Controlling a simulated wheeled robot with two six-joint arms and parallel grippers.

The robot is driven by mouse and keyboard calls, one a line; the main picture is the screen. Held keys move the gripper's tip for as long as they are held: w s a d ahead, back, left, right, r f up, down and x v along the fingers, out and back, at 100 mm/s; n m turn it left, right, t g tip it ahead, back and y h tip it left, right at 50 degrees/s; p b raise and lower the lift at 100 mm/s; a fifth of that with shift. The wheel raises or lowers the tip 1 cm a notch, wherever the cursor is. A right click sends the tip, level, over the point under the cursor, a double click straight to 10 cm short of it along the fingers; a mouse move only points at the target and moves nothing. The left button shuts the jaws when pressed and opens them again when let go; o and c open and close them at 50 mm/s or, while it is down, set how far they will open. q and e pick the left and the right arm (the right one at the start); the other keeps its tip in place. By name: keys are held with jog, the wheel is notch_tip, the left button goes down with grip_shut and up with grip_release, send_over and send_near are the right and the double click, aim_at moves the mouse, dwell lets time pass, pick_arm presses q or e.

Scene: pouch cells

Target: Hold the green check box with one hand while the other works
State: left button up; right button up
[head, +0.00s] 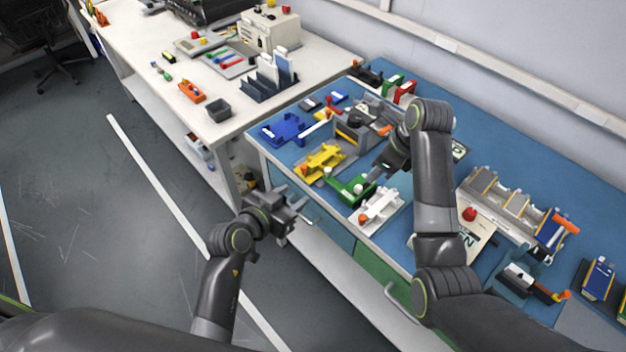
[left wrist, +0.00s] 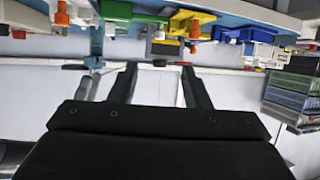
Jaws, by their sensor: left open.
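The green check box (head: 350,190) sits near the front edge of the blue bench top, between a yellow fixture (head: 322,161) and a white fixture (head: 380,207). My right gripper (head: 376,174) is low over the bench, close to the back right of the green check box. Its fingertips are too small to tell their opening or any contact. My left gripper (head: 300,208) is open and empty, in front of the bench edge; its two spread fingers (left wrist: 158,84) show in the left wrist view.
A blue fixture (head: 283,129) and a grey device (head: 357,125) stand left of and behind the box. A grey rack (head: 510,207) lies to the right. A white table (head: 330,70) adjoins at the left. The floor before the benches is clear.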

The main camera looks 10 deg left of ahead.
aim_at(326, 173)
pick_arm(q)
jog(key=x, duration=1.5)
jog(key=shift+f, duration=0.1)
grip_shut()
